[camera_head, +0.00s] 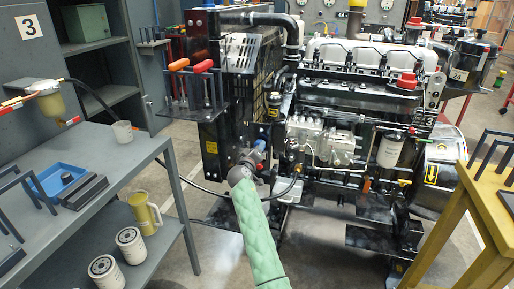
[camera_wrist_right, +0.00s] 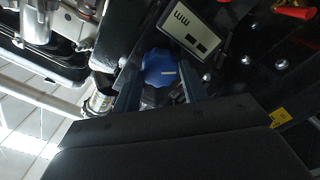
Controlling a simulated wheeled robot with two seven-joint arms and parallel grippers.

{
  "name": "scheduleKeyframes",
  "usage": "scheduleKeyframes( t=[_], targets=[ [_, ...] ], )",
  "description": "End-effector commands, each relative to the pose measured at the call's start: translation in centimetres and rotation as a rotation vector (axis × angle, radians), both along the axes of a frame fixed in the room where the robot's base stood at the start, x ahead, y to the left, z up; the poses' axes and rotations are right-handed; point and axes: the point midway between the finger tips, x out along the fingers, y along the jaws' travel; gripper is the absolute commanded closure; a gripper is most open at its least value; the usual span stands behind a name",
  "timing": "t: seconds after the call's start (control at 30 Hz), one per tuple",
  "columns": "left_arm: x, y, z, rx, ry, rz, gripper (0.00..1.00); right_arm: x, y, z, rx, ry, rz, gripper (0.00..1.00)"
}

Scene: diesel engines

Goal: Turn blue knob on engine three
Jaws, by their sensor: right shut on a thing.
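The blue knob (camera_wrist_right: 158,66) with a white mark sits between the two fingers of my right gripper (camera_wrist_right: 162,80) in the right wrist view. The gripper is shut on it. In the head view a small part of the blue knob (camera_head: 260,144) shows at the lower front of the diesel engine (camera_head: 335,110), and my green-sleeved right arm reaches up to it, with the right gripper (camera_head: 252,158) at its end. The fingers are small and partly hidden there. My left gripper is not in view.
A grey shelf bench (camera_head: 90,200) at the left holds a blue tray (camera_head: 58,180), a yellow jug (camera_head: 144,212) and two filters. A yellow stand (camera_head: 470,190) is at the right. A "3" sign (camera_head: 29,26) is at the upper left.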

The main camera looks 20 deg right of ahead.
Motion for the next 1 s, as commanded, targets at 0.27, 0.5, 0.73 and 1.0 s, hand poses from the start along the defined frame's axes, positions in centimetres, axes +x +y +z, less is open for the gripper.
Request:
scheduleKeyframes(
  t=[0.27, 0.5, 0.73, 1.0],
  targets=[
    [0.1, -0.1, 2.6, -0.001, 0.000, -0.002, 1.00, 0.0, 0.1, 0.2, -0.198, 0.135, 0.002, 0.80],
    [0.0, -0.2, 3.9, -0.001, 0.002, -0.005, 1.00, 0.0, 0.2, 0.1, -0.322, 0.218, 0.003, 0.80],
    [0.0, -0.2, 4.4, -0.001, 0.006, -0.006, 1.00, 0.0, 0.2, -0.1, -0.387, 0.262, 0.003, 0.80],
    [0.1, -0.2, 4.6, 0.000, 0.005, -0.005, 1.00, 0.0, 0.3, -0.2, -0.407, 0.276, 0.003, 0.80]
  ],
)
